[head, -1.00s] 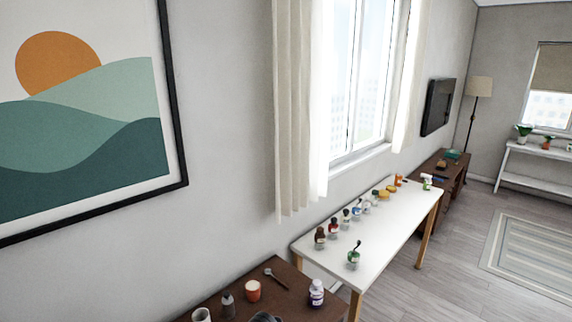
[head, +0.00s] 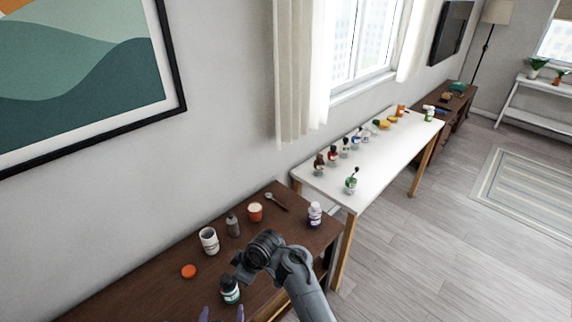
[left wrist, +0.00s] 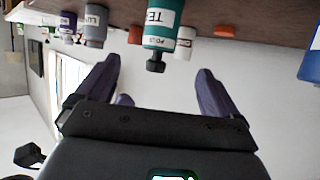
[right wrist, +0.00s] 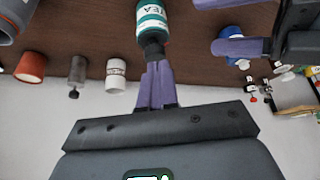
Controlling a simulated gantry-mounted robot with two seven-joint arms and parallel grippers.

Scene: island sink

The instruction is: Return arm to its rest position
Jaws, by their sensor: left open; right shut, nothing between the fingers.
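My left gripper (head: 222,313) shows at the bottom edge of the head view as two purple fingertips. In the left wrist view its fingers (left wrist: 160,95) are spread apart and empty. A teal bottle with a black cap and a "TEA" label (head: 230,291) stands on the dark brown table just beyond them. It also shows in the left wrist view (left wrist: 163,25). In the right wrist view my right gripper (right wrist: 158,68) is shut and empty, its tips close to the cap of the bottle (right wrist: 152,22); contact cannot be told. A grey arm of mine covers part of the table.
The brown table (head: 150,290) also holds a white cup (head: 209,240), a grey bottle (head: 233,225), an orange jar (head: 255,212), an orange lid (head: 189,271), a spoon (head: 276,201) and a purple-labelled bottle (head: 315,215). A white table (head: 385,160) with several small bottles stands beyond.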

